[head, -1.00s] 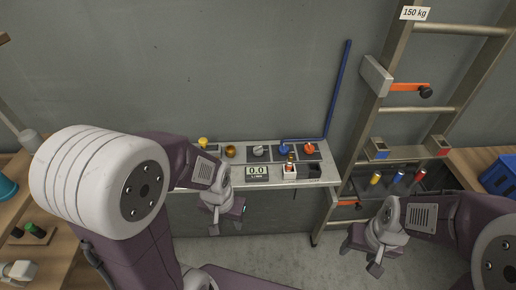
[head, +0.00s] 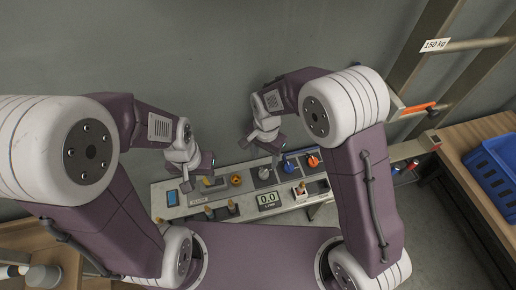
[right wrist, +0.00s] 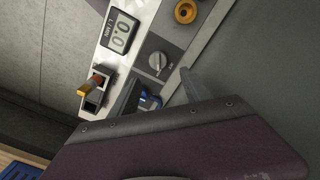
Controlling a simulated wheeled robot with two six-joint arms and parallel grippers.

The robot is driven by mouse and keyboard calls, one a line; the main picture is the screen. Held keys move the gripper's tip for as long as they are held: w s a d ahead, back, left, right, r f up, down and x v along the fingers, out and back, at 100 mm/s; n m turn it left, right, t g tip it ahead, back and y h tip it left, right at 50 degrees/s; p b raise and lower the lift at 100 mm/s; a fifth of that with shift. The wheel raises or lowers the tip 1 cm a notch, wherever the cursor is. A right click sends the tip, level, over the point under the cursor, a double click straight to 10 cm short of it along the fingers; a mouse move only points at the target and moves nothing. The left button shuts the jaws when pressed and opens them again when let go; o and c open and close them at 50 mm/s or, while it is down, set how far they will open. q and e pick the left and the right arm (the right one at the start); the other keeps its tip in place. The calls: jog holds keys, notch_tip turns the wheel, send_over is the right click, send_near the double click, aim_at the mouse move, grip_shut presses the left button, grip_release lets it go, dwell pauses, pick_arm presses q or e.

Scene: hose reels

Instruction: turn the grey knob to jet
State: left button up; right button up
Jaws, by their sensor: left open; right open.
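The grey knob (head: 264,173) sits on a dark square on the panel bench, between a yellow-orange ring knob and a blue valve. In the right wrist view the knob (right wrist: 158,61) shows with a pale pointer ridge; its labels are too small to read. My right gripper (head: 270,146) is open and empty, above and just behind the grey knob, apart from it.
The panel also bears a yellow-orange ring knob (head: 236,180), a blue valve (head: 289,163), an orange knob (head: 312,160), a display reading 0.0 (head: 267,199) and a small lever box (head: 300,192). A ladder (head: 421,70) and blue crate (head: 493,170) stand right.

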aim_at(264, 172)
jog(key=shift+s+f, duration=0.7)
jog(key=shift+s, duration=0.25)
jog(key=shift+s+f+p, duration=0.15)
jog(key=shift+f+p, duration=0.25)
jog(key=shift+f, duration=0.45)
jog(key=f, duration=0.1)
jog(key=w+f, duration=0.1)
jog(key=f, duration=0.1)
jog(key=w+f, duration=0.1)
jog(key=f, duration=0.1)
jog(key=shift+a+p, duration=0.1)
jog(key=shift+p, duration=0.25)
jog(key=shift+f, duration=0.25)
jog(key=shift+s+r, duration=0.1)
jog(key=shift+s, duration=0.45)
jog(key=shift+w, duration=0.25)
jog(key=c, duration=1)
pick_arm(q)
jog(key=shift+s+r, duration=0.25)
jog(key=shift+r, duration=0.3)
jog(key=shift+s+r, duration=0.2)
jog(key=shift+r, duration=0.3)
pick_arm(e)
grip_shut()
